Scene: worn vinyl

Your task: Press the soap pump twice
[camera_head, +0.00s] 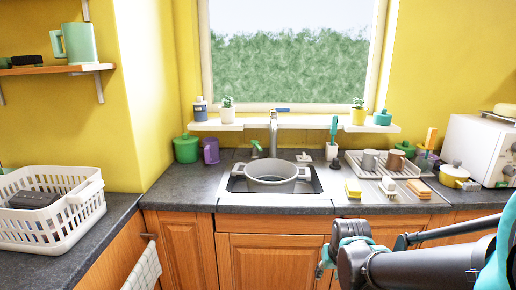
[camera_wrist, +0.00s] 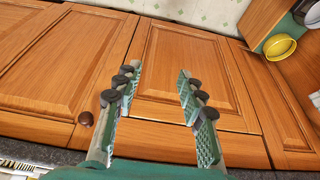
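A small pump with a teal head (camera_head: 257,148), which looks like the soap pump, stands on the counter behind the sink's left side, left of the tap. Its base is partly hidden by the pot in the sink. My gripper (camera_head: 326,262) is low in front of the cabinet doors, below the counter edge and well apart from the pump. In the wrist view my gripper (camera_wrist: 156,86) is open and empty, its two fingers spread before the wooden doors. The pump is not in the wrist view.
A grey pot (camera_head: 270,184) sits in the sink under the tap (camera_head: 273,130). A green canister (camera_head: 186,149) and purple mug (camera_head: 210,151) stand left of the pump. A dish rack (camera_head: 350,163) is right. A window shelf (camera_head: 310,126) runs above.

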